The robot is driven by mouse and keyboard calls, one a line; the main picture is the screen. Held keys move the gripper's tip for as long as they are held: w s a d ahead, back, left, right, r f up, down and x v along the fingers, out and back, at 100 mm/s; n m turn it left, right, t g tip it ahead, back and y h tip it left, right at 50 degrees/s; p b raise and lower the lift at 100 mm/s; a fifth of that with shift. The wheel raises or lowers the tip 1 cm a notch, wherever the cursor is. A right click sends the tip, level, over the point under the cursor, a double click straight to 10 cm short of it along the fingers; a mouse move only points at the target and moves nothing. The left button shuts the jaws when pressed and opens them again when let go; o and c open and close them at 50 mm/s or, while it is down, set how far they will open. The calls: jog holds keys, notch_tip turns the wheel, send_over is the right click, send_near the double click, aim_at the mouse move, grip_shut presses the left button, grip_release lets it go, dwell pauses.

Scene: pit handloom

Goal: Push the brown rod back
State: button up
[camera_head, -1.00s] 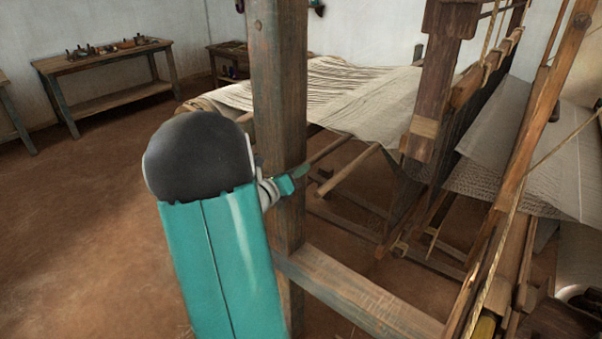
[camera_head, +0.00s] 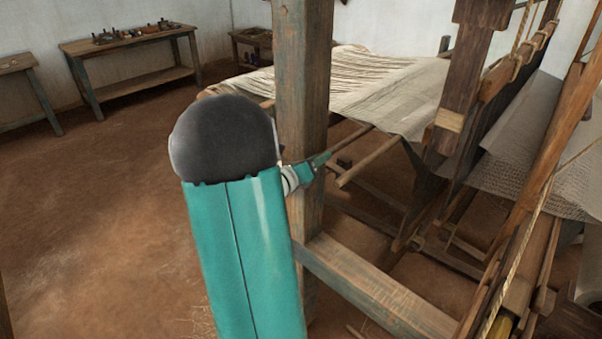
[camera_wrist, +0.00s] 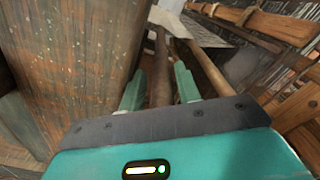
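The brown rod (camera_head: 350,138) sticks out from under the cloth on the loom, just beyond my fingertips. In the wrist view the rod (camera_wrist: 161,68) runs lengthwise between my two fingers, with a gap visible on each side. My gripper (camera_head: 325,157) is open beside the thick wooden post; it also shows in the wrist view (camera_wrist: 159,85). Its fingers are teal. A second wooden rod (camera_head: 370,160) lies to the right, and it shows outside my right finger in the wrist view (camera_wrist: 207,70). Whether a finger touches the rod, I cannot tell.
The thick upright post (camera_head: 303,90) stands close to my gripper, filling the wrist view's left side. A lower crossbeam (camera_head: 375,290) runs to the right. Pale cloth (camera_head: 390,85) stretches over the loom. A side table (camera_head: 135,40) stands far left, with open floor before it.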

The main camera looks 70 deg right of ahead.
jog(key=w+a+m+t+y, duration=0.1)
jog(key=a+m, duration=0.3)
jog(key=a, duration=0.6)
jog(key=w+a+m+t+y, duration=0.1)
jog(key=w+a+m+y, duration=0.2)
jog(key=a, duration=0.7)
jog(key=w+a+m+t+y, duration=0.1)
jog(key=a+m, duration=0.4)
jog(key=a, duration=0.5)
jog(key=shift+w+a+f+y, duration=0.15)
jog(key=shift+w+f+y, duration=0.35)
jog(key=shift+y, duration=0.7)
jog(key=shift+r, duration=0.15)
